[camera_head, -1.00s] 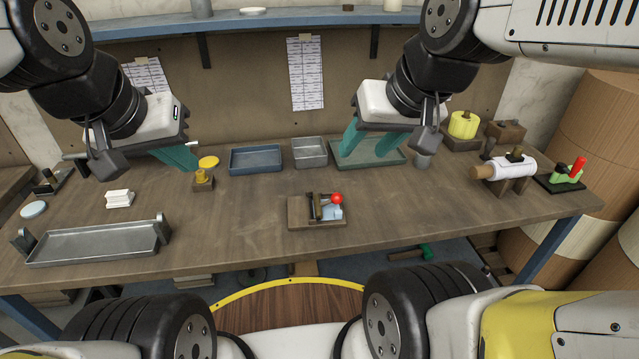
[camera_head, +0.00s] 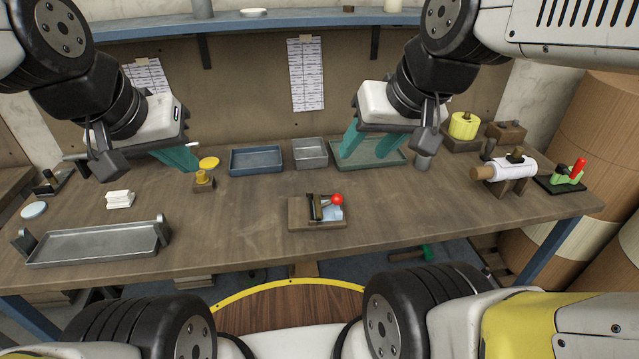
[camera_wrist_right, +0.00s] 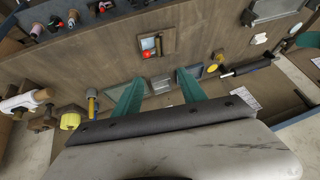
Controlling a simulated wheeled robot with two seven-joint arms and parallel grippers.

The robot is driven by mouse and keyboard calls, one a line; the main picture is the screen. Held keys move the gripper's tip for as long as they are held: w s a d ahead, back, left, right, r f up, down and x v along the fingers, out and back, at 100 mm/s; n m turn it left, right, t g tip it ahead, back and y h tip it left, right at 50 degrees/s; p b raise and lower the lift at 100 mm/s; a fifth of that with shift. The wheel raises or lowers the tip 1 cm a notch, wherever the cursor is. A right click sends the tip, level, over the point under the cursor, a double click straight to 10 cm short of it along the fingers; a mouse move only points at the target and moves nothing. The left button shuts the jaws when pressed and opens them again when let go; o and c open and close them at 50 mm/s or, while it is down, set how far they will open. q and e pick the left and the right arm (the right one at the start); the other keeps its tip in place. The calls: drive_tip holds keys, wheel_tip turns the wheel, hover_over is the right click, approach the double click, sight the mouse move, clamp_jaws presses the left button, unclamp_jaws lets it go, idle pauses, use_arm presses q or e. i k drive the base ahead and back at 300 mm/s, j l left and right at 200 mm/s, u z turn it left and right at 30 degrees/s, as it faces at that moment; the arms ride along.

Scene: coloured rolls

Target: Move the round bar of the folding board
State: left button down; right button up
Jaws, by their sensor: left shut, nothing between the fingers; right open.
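A small wooden board (camera_head: 303,220) lies near the front middle of the table, and I take it for the folding board. It carries a dark bar (camera_head: 312,207), a red ball (camera_head: 337,199) and a pale bluish piece (camera_head: 332,213). Whether the bar is round is too small to tell. The board also shows in the right wrist view (camera_wrist_right: 150,46). My left gripper (camera_head: 183,159) is shut and empty above the table, left of and behind the board. My right gripper (camera_head: 367,148) is open and empty, behind and right of the board, above a green tray (camera_head: 395,157).
A blue tray (camera_head: 256,161) and a grey tray (camera_head: 310,153) stand at the back. A long metal tray (camera_head: 95,246) lies front left. A yellow knob on a block (camera_head: 203,180) is near my left gripper. A white roll on a stand (camera_head: 510,170) stands right. The table around the board is clear.

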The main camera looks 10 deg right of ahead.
sight(337, 200)
drive_tip(key=l+u, duration=0.1)
drive_tip(key=u, duration=0.25)
drive_tip(key=l+u, duration=0.1)
drive_tip(key=u, duration=0.25)
drive_tip(key=l+u, duration=0.15)
drive_tip(key=u, duration=0.2)
drive_tip(key=k+l+u, duration=0.2)
drive_tip(key=l, duration=0.2)
drive_tip(key=k+l+u, duration=0.2)
drive_tip(key=l, duration=0.15)
drive_tip(key=l+u, duration=0.2)
drive_tip(key=l, duration=0.15)
drive_tip(key=k+l+u, duration=0.2)
drive_tip(key=k+l, duration=0.3)
drive_tip(key=l, duration=0.15)
drive_tip(key=k+l, duration=0.3)
drive_tip(key=l, duration=0.15)
